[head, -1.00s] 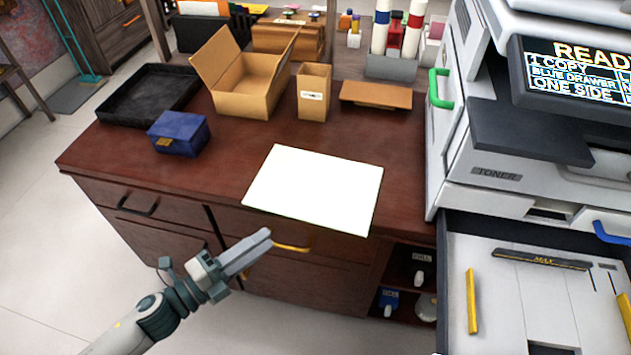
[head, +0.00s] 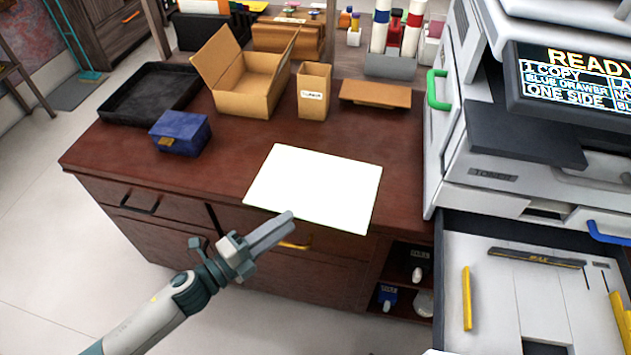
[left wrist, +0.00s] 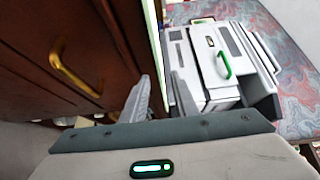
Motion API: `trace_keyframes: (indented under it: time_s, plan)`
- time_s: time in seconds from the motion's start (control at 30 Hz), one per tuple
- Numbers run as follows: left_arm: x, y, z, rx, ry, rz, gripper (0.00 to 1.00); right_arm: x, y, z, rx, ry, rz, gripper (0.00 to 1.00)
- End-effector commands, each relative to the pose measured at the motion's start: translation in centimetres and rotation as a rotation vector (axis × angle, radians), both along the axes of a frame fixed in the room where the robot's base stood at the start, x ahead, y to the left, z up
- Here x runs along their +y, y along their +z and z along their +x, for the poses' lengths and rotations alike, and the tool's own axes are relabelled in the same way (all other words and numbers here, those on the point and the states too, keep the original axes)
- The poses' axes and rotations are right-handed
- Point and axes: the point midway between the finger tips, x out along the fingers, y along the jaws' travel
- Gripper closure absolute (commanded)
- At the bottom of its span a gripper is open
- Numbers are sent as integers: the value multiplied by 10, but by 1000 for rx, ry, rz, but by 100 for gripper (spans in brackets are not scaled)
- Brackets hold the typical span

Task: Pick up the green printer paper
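A sheet of paper (head: 315,187) lies flat on the brown desk, its front edge at the desk's front edge. Its top looks white in the head view. In the left wrist view the paper (left wrist: 154,45) shows nearly edge-on as a pale strip with a green tint. My left gripper (head: 283,222) is in front of the desk, its fingertips close to the paper's front edge. In the left wrist view the left gripper's fingers (left wrist: 160,95) are apart, with the strip's near end showing between them. I cannot tell whether they touch it. My right gripper is not in view.
The desk (head: 225,187) also bears a blue box (head: 180,134), a black tray (head: 145,94), an open cardboard box (head: 245,85) and a brown holder (head: 313,92). A printer (head: 520,165) with an open drawer stands at the right. A brass handle (left wrist: 75,68) is near the left gripper.

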Motion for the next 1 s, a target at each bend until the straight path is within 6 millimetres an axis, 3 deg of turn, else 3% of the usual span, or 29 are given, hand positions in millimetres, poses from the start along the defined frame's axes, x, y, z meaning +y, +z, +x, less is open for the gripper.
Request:
trace_keyframes:
  time_s: [0.2,0.67,0.8,1.0]
  plan:
    - [-16,1,11,0,0,0,73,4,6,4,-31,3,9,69]
    - [-16,0,11,1,0,0,73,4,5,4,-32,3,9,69]
    - [-16,0,11,1,0,0,100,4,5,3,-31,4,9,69]
    - [-16,1,11,-1,-1,-1,100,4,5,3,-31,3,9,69]
